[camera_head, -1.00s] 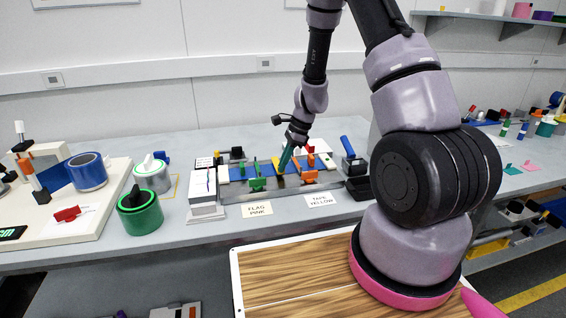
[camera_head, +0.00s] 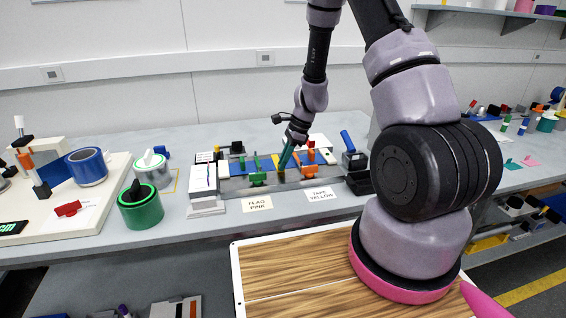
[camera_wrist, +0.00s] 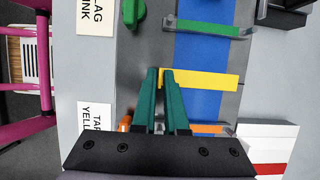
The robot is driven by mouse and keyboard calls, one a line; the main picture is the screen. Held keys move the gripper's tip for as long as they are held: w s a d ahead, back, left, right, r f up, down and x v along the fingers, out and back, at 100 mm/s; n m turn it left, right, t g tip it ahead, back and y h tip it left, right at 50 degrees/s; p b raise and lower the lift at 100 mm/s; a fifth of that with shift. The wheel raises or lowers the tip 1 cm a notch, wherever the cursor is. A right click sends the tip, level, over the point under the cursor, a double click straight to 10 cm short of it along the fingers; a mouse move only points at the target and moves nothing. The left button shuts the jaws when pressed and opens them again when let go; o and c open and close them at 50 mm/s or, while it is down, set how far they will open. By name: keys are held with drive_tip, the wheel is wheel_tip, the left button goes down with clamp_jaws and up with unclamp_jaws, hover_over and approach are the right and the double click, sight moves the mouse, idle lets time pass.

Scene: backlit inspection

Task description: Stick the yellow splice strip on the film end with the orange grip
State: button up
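The yellow splice strip (camera_wrist: 205,78) lies across the blue film (camera_wrist: 207,45) in the wrist view, between a green grip (camera_wrist: 208,28) and the orange grip (camera_wrist: 205,129). My gripper (camera_wrist: 160,72) has its teal fingers close together at the strip's left end, with a bit of yellow between the tips. I cannot tell whether the strip touches the film. In the head view my gripper (camera_head: 284,168) points down at the splicing bench, just left of the orange grip (camera_head: 311,157). The fingers and wrist hide part of the orange side.
Cards reading FLAG PINK (camera_head: 257,203) and TAPE YELLOW (camera_head: 319,195) lie in front of the bench. A white block (camera_head: 203,183) stands at its left and a blue-handled black tool (camera_head: 352,155) at its right. Green (camera_head: 140,210) and blue (camera_head: 87,170) tape rolls are further left.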

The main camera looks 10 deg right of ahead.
drive_tip(key=shift+o, duration=1.2)
drive_tip(key=v, duration=1)
drive_tip(key=shift+r, duration=0.4)
drive_tip(key=shift+d, duration=0.15)
